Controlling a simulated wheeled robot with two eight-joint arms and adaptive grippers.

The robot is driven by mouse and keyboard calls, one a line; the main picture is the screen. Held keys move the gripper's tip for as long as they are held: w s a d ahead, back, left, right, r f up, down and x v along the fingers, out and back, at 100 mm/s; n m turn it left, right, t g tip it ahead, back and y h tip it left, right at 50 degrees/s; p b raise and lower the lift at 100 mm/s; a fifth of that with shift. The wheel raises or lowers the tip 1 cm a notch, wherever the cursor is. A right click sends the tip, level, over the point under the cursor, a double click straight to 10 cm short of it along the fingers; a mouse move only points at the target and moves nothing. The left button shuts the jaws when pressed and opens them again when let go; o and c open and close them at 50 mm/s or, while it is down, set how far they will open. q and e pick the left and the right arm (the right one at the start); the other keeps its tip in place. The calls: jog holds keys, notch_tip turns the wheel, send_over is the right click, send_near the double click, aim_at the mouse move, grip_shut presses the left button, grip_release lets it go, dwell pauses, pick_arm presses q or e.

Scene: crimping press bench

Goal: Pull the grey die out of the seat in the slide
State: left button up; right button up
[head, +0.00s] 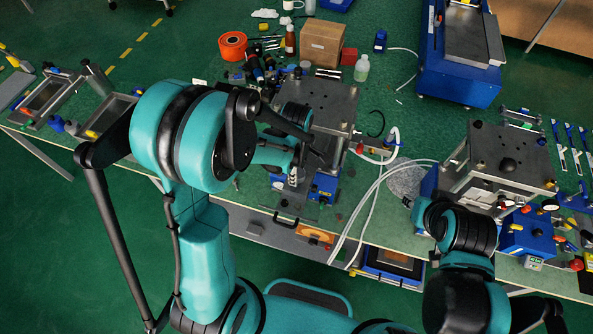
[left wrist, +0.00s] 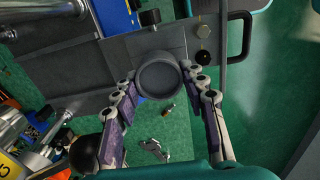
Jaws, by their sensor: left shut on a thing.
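The grey die (left wrist: 160,78) is a dark round piece with a raised rim, seen end-on between my left fingertips in the left wrist view. My left gripper (left wrist: 158,80) is shut on it, one finger on each side. The die overlaps the edge of the grey slide (left wrist: 90,65); whether it is still in the seat or above it, I cannot tell. The slide's black handle (left wrist: 248,38) is at the upper right. In the head view the slide (head: 297,208) sticks out of the left press, and my arm hides much of the area. My right gripper's fingers cannot be made out.
The left press (head: 325,100) stands close to my left arm. A second press (head: 500,160) is at the right. White hoses (head: 372,190) run between them. A box (head: 322,42), bottles and tools crowd the back; trays (head: 45,97) lie at the left.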

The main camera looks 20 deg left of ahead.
pick_arm(q)
jog(key=shift+r, duration=0.1)
jog(key=shift+r+p, duration=0.9)
jog(key=shift+r, duration=0.55)
jog(key=shift+r+p, duration=0.9)
jog(key=shift+r, duration=0.6)
jog(key=shift+r+p, duration=0.9)
jog(key=shift+r, duration=0.6)
notch_tip(320, 180, up, 3)
jog(key=shift+p, duration=0.9)
